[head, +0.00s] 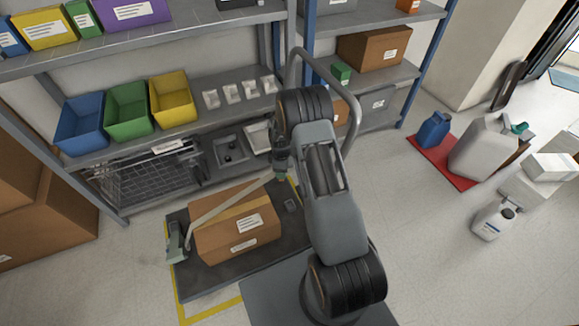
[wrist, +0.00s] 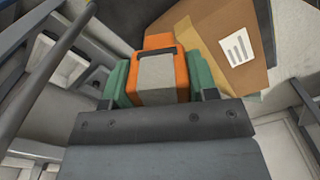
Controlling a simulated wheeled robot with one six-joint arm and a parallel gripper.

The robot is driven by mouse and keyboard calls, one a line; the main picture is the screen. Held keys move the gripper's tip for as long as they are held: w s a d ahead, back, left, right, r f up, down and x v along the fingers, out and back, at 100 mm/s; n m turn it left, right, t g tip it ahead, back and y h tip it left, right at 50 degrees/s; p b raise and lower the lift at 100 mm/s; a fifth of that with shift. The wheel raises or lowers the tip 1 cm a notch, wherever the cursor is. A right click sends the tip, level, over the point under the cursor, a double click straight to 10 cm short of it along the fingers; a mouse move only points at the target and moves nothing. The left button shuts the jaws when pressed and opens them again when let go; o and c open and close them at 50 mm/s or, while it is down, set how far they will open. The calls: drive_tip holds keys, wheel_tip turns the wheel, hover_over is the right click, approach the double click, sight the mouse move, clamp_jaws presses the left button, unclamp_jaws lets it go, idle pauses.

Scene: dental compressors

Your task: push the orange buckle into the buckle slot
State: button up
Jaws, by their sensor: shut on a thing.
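The orange buckle (wrist: 160,42) is between the green finger pads of my gripper (wrist: 157,80) in the wrist view, with a grey piece in its frame. My gripper is shut on it. In the head view my gripper (head: 281,172) is above the far right end of the cardboard box (head: 236,228), and the buckle cannot be made out there. A pale strap (head: 228,203) runs from a grey-green bracket (head: 175,245) at the left up over the box to my gripper. A small grey block (head: 290,205) on the dark platform (head: 200,282), right of the box, may be the buckle slot.
Shelving with blue (head: 82,122), green (head: 129,108) and yellow bins (head: 172,98) stands behind the platform. A wire basket (head: 147,182) is on the low shelf. A metal hoop rail (head: 352,100) stands close to my arm. Bottles stand on the floor at the right.

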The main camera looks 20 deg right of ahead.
drive_tip(key=shift+s+d+f+n+b, duration=0.1)
drive_tip(key=shift+d+f+n+b, duration=0.7)
drive_tip(key=shift+f+b, duration=2.55)
drive_tip(key=shift+s+d+f+n+b, duration=0.25)
drive_tip(key=shift+f+n+b, duration=1.1)
drive_tip(key=shift+f, duration=3.75)
drive_tip(key=shift+w+d+f+n+b, duration=0.1)
drive_tip(key=shift+d+f+n+b, duration=0.65)
drive_tip(key=shift+f+b, duration=2.65)
drive_tip(key=shift+a+f+p, duration=0.1)
drive_tip(key=shift+f+p, duration=0.75)
drive_tip(key=shift+f, duration=0.05)
drive_tip(key=o, duration=1.1)
drive_tip(key=shift+c, duration=0.2)
drive_tip(key=shift+s, duration=0.1)
wheel_tip(320, 180, up, 14)
drive_tip(key=p, duration=0.5)
